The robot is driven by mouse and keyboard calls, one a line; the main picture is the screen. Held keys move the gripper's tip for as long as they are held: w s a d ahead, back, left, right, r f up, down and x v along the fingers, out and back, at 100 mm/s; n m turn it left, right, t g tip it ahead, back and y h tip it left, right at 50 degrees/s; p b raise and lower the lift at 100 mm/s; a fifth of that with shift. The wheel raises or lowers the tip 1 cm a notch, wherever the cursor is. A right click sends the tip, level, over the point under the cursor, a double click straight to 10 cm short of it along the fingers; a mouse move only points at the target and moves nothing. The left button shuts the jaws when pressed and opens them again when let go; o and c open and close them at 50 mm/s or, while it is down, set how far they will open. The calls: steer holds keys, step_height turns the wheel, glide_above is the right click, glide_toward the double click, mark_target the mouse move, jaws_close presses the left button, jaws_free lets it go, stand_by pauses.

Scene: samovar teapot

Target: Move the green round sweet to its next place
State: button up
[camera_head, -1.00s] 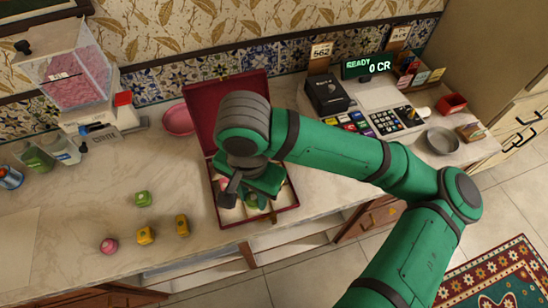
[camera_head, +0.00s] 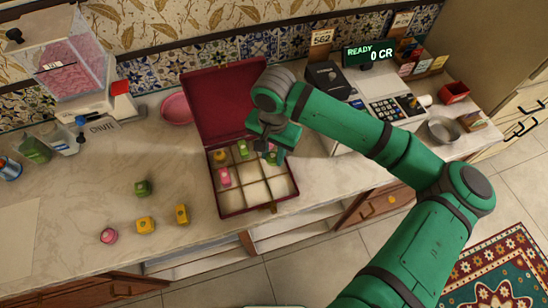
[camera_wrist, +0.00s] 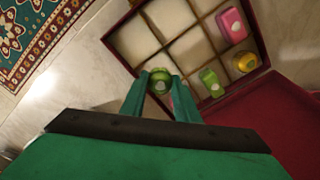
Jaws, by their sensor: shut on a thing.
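My gripper (camera_head: 273,154) is shut on the green round sweet (camera_wrist: 160,75), which shows between the fingertips in the wrist view. It is over the far right part of the open red box (camera_head: 233,212), which is divided into compartments. In the box are a yellow round sweet (camera_head: 219,155) at the far left, a green square sweet (camera_head: 242,149) in the far middle and a pink square sweet (camera_head: 224,177) below the yellow one. Something pink (camera_wrist: 172,100) is partly hidden behind my fingers. Whether the held sweet touches the box floor cannot be told.
Loose on the counter at left are a green sweet (camera_head: 142,187), two yellow sweets (camera_head: 145,225) (camera_head: 182,214) and a pink round sweet (camera_head: 108,236). The raised lid (camera_head: 222,100) stands behind the box. A cash register (camera_head: 385,108) is at right. The near compartments are empty.

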mark_target(274, 160)
steer(key=shift+w+d+f, duration=0.2)
steer(key=shift+w+f, duration=0.2)
steer(key=shift+f, duration=0.05)
steer(key=shift+w+f, duration=0.1)
steer(key=shift+f, duration=1.5)
steer(key=shift+f, duration=0.2)
steer(key=o, duration=0.7)
steer(key=shift+o, duration=0.2)
steer(key=shift+r, duration=0.1)
step_height(274, 160, up, 12)
steer(key=shift+r, duration=0.1)
